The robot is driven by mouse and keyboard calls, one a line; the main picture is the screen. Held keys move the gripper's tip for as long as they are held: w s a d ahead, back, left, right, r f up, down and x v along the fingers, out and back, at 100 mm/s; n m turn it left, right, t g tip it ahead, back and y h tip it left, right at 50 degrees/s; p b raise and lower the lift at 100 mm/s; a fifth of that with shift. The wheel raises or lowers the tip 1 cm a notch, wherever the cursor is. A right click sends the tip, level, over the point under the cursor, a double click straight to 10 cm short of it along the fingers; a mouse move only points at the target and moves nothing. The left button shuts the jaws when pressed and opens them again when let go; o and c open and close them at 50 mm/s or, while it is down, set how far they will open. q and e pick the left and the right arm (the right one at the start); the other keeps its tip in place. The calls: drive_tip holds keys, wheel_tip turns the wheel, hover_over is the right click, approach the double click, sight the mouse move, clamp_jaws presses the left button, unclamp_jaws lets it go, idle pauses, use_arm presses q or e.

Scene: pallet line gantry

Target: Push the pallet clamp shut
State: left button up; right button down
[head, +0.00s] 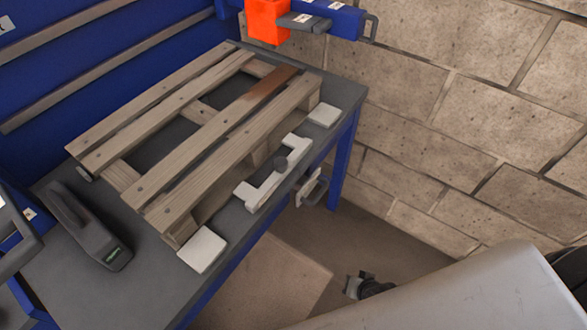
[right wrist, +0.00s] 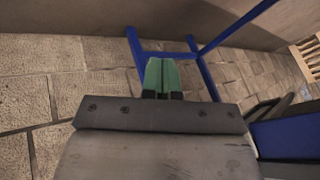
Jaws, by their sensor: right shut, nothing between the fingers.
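A slatted wooden pallet (head: 200,122) lies on a dark grey bench (head: 95,290). Along its near right side, a white bracket-shaped bar (head: 263,188) with a dark round knob lies on the bench edge; it looks like the pallet clamp. I cannot tell how far it stands from the pallet. My right gripper (head: 357,286) is small and dark in the head view, low and in front of the bench, well apart from the bar. In the right wrist view its green fingers (right wrist: 162,76) are together and empty. My left gripper is not in view.
A grey fixture (head: 311,188) hangs at the bench front. A dark handheld device (head: 92,228) lies at left. An orange and blue unit (head: 268,20) is at the back. A stone wall (head: 450,110) bounds the right.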

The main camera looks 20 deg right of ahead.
sight(286, 166)
drive_tip(key=w+a+r+m+t+y, duration=0.1)
drive_tip(key=w+r+m+t, duration=0.1)
drive_tip(key=r, duration=0.9)
drive_tip(key=w+a+r+m+t+y, duration=0.2)
drive_tip(key=w+r, duration=0.2)
drive_tip(key=r, duration=0.7)
drive_tip(key=w+a+r+m+t+y, duration=0.1)
drive_tip(key=w+r+m+t+y, duration=0.1)
drive_tip(key=r, duration=1)
drive_tip(key=shift+w+a+t, duration=0.3)
drive_tip(key=shift+w+a, duration=0.1)
drive_tip(key=shift+w, duration=0.5)
drive_tip(key=x, duration=0.8)
drive_tip(key=r+p+x, duration=0.1)
drive_tip(key=x, duration=0.4)
drive_tip(key=shift+w+a, duration=0.15)
drive_tip(key=shift+a, duration=0.1)
drive_tip(key=shift+w+a, duration=0.15)
drive_tip(key=shift+w, duration=0.15)
drive_tip(key=shift+w, duration=0.1)
